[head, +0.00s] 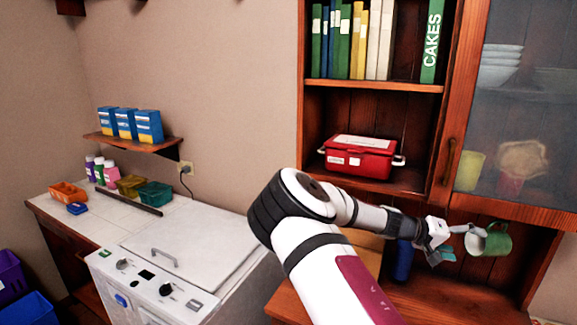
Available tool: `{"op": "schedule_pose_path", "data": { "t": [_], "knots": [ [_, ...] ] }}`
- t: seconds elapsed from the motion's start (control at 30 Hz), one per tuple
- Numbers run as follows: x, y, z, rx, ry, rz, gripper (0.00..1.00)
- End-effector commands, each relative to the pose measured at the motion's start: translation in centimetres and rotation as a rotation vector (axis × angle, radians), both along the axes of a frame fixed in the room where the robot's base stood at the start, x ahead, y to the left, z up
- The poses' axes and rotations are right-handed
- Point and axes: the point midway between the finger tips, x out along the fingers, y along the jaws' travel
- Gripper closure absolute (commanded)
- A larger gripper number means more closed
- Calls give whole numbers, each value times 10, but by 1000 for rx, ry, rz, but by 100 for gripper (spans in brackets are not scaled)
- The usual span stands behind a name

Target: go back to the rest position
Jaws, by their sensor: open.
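My gripper (460,242) is at the end of my arm, which reaches right across the picture to below the wall cabinet. Its fingers are spread apart. A green mug (498,240) with a pale inside is just right of the fingertips, tilted on its side with its opening toward the gripper. One fingertip overlaps the mug's opening in the picture; I cannot tell whether they touch. What holds the mug up is not clear. A dark blue object (403,262) stands behind and below my wrist, partly hidden.
The wooden cabinet (375,86) above holds books and a red box (360,157); its glass door (520,110) is shut. A white appliance (180,260) stands left of my arm. A small shelf (135,145) carries blue boxes. Bottles and small bins line the left counter.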

Motion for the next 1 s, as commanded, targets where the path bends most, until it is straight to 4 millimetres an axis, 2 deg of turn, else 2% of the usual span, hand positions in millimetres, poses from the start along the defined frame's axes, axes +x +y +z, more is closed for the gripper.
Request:
{"op": "schedule_pose_path", "data": {
  "t": [0.17, 0.47, 0.67, 1.0],
  "knots": [
    [-34, 13, -8, 210, -35, -83, 15],
    [-75, 70, -5, 575, -78, -117, 15],
    [-96, 118, 17, 790, -107, -63, 15],
    [-138, 201, 79, 1058, -159, 145, 15]
  ]
}}
